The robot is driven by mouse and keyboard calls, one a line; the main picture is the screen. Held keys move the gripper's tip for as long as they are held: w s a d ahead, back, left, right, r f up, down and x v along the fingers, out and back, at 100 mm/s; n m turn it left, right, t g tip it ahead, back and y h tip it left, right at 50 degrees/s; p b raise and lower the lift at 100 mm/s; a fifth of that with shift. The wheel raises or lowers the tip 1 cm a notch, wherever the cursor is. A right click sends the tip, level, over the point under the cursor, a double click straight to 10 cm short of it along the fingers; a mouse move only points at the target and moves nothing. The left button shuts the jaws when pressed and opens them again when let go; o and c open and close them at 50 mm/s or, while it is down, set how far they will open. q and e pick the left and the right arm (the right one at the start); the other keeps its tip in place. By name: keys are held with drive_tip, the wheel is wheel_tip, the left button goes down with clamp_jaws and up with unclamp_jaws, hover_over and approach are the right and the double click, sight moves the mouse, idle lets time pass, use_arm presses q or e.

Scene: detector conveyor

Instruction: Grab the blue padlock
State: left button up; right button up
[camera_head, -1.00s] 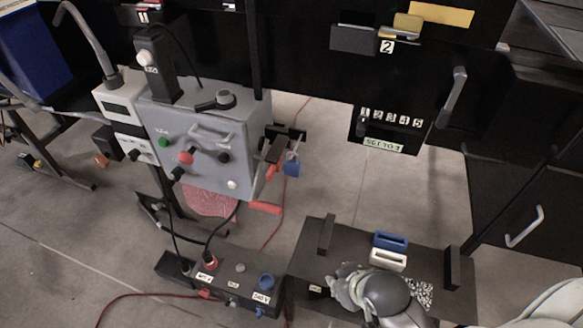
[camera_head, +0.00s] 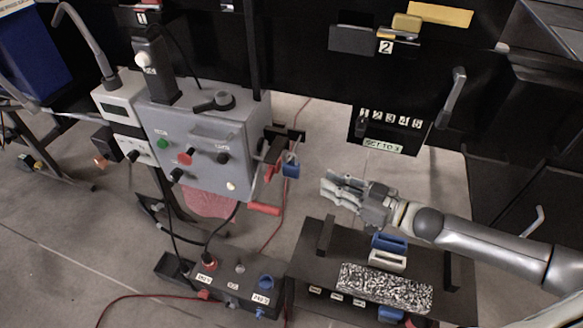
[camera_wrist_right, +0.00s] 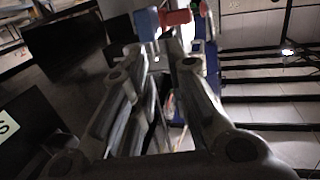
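The small blue padlock (camera_head: 291,170) hangs by its shackle at the right side of the grey control box, near a black bracket and red handles. My right gripper (camera_head: 326,190) comes in from the right with its fingers pointing left toward the padlock. It is apart from it, to the right and slightly lower in the picture. The fingers are spread with a gap and nothing between them. In the right wrist view, a blue block (camera_wrist_right: 147,23), probably the padlock, shows beyond the fingertips (camera_wrist_right: 160,62) next to a red part. My left gripper is out of view.
The grey control box (camera_head: 206,145) stands left of the padlock, with red handles (camera_head: 264,209) close below it. A dark tray (camera_head: 318,262) with blue and white handled pieces and a speckled block lies below my right arm. Black panels (camera_head: 330,85) rise behind.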

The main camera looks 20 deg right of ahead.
sight(291, 164)
drive_tip(key=w+a+r+y+p, duration=0.1)
drive_tip(key=w+a+r, duration=0.1)
drive_tip(key=w+a, duration=0.3)
drive_tip(key=w, duration=0.3)
drive_tip(key=shift+n+p, duration=0.3)
drive_tip(key=shift+p, duration=0.05)
idle(0.3)
clamp_jaws()
